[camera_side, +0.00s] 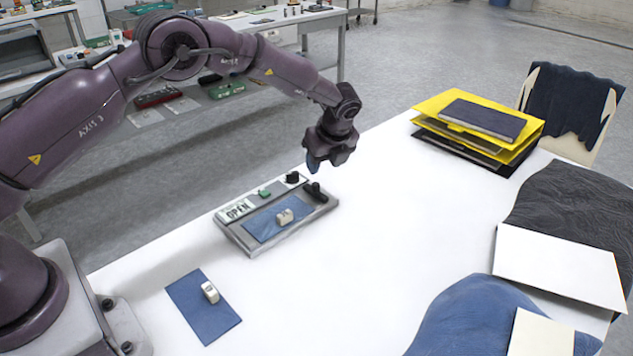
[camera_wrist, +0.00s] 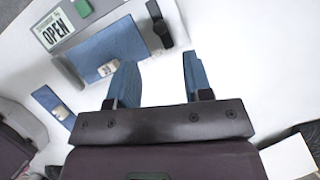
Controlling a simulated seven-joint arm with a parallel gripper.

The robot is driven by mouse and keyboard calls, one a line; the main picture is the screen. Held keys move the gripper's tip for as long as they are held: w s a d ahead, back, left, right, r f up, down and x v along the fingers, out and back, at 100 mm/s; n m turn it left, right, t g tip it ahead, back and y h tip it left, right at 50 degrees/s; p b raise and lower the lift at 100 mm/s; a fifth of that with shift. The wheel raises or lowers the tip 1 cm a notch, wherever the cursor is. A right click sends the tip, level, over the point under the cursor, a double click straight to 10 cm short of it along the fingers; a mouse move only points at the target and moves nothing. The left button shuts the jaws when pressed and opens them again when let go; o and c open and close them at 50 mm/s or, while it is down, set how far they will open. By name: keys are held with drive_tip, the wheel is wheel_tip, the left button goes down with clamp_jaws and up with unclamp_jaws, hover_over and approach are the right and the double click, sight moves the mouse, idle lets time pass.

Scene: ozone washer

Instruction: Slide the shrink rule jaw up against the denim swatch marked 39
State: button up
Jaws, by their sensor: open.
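The shrink rule (camera_side: 236,232) is a grey flat frame with an "OPEN" label, a green button and a black knob. A dark block with a black handle (camera_side: 316,192), which looks like its jaw, sits at the right end; it also shows in the wrist view (camera_wrist: 158,25). A blue denim swatch (camera_side: 263,228) with a small pale tag lies on the frame, left of that block; its number is too small to read. It shows in the wrist view (camera_wrist: 122,40). My gripper (camera_side: 316,166) is open and empty above the table beyond the block, its blue fingers (camera_wrist: 157,80) apart.
A second denim swatch (camera_side: 190,306) with a pale tag lies at the table's front left. Yellow and black folders (camera_side: 430,107) are stacked at the back right. Dark and blue cloths and white boards (camera_side: 560,265) cover the right side. The table's middle is clear.

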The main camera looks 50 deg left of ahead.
sight(316, 184)
drive_tip(key=x, duration=0.8)
drive_tip(key=shift+a+f, duration=0.15)
drive_tip(key=shift+f, duration=0.15)
drive_tip(key=c, duration=0.6)
